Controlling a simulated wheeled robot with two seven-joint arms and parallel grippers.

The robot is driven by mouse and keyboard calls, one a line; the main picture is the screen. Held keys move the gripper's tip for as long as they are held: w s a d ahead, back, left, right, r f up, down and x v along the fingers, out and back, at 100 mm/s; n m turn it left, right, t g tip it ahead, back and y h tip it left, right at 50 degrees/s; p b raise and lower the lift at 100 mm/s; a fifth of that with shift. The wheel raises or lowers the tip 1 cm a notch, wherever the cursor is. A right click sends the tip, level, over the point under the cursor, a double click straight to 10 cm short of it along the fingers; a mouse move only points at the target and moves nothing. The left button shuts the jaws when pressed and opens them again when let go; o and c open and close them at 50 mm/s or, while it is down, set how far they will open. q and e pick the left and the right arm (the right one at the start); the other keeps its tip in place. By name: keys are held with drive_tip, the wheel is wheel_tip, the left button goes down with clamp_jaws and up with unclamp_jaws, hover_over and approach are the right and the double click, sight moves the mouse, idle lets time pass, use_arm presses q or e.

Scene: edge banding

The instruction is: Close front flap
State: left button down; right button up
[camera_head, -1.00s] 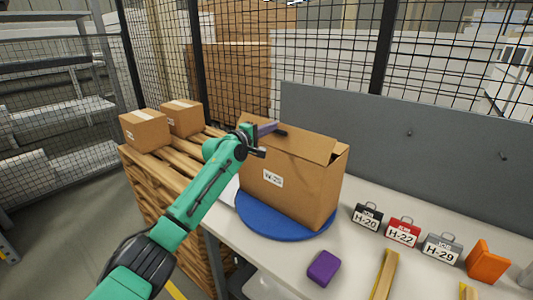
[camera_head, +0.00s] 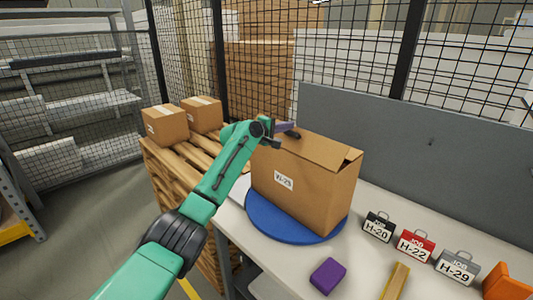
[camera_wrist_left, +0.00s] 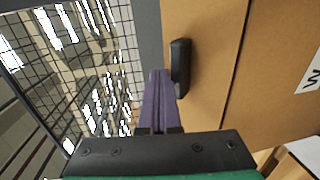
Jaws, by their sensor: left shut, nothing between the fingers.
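The brown cardboard box (camera_head: 310,195) stands upright on a blue round turntable (camera_head: 262,222), its labelled side facing me. Its top flap (camera_head: 325,151) lies nearly flat over the top, with a dark gap at the right end. My left gripper (camera_head: 288,131) is at the left end of the box top, its purple fingers together and empty. In the left wrist view, the purple fingers with a black tip (camera_wrist_left: 180,68) lie over or against the brown top panel (camera_wrist_left: 208,45). I cannot tell whether they touch it. My right gripper is out of view.
Two small boxes (camera_head: 166,126) sit on a wooden pallet stack (camera_head: 185,157) at the left. On the table are a purple block (camera_head: 327,275), black, red (camera_head: 416,246) and grey tagged cases, and an orange item (camera_head: 506,283). A grey panel (camera_head: 400,130) stands behind.

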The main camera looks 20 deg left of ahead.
use_arm(q)
drive_tip(key=shift+w+d, duration=0.15)
drive_tip(key=shift+d, duration=0.25)
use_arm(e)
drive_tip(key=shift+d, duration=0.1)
use_arm(q)
drive_tip(key=shift+a, duration=0.2)
drive_tip(key=shift+d, duration=0.1)
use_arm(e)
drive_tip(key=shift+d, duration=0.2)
use_arm(q)
drive_tip(key=shift+r, duration=0.1)
